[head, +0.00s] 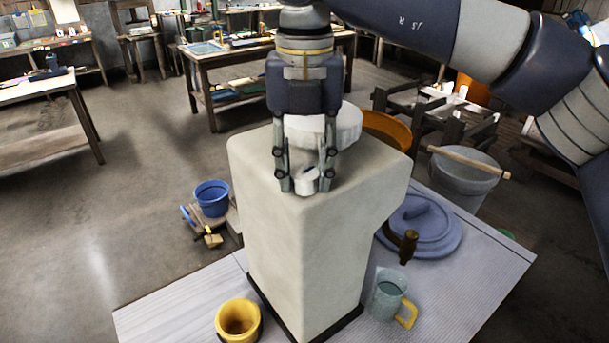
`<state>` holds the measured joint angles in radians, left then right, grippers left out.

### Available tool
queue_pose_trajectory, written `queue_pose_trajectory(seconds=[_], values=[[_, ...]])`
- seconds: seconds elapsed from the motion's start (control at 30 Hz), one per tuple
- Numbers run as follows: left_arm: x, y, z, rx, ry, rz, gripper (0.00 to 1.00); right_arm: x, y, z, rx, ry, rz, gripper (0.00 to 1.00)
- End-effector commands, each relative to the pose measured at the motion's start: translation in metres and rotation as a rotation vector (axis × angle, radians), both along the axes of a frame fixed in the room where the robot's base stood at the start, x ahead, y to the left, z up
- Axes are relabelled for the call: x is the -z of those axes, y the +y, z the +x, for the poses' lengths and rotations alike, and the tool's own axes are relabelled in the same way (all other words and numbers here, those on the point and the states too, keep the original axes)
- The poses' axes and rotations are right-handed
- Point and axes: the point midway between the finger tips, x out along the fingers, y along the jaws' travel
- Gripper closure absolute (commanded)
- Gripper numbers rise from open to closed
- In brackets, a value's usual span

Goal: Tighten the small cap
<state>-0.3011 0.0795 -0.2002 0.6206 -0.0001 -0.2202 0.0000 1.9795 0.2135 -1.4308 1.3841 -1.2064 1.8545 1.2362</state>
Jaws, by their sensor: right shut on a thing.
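The tall off-white mould block (300,260) stands upright on a pale table in the head view. The small white cap (306,184) sits at the front of its top face. My right gripper (306,182) points down over it, with its fingers on both sides of the cap, shut on it. The underside of the cap and how it is seated are hidden. A larger white round cap (348,126) lies behind the gripper on the same top face, partly covered by it. My left gripper is not in view.
On the pale table (180,305) stand a yellow cup (238,320), a clear jug (388,295) with a yellow handle and a blue round lid (430,230). A grey bucket (465,180) stands at right. A blue bucket (211,198) stands at left.

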Motion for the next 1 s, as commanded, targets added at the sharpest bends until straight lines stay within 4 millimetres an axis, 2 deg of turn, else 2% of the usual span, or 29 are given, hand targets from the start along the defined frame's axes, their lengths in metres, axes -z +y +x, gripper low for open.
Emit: queue_pose_trajectory(seconds=[0.1, 0.4, 0.93, 0.97, 1.0], values=[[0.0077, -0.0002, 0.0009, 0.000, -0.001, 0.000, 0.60, 0.0021, 0.0004, -0.0007, 0.067, 0.001, -0.002, 0.90], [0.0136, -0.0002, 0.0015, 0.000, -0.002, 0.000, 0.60, 0.0009, 0.0007, -0.0007, 0.169, 0.002, -0.001, 0.90], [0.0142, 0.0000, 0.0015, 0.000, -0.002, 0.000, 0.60, 0.0003, 0.0009, -0.0009, 0.187, 0.002, -0.001, 0.90], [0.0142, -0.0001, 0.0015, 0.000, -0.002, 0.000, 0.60, 0.0003, 0.0009, -0.0008, 0.187, 0.002, -0.001, 0.60], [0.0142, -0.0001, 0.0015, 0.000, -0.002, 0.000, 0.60, 0.0003, 0.0009, -0.0008, 0.187, 0.002, 0.000, 0.51]])
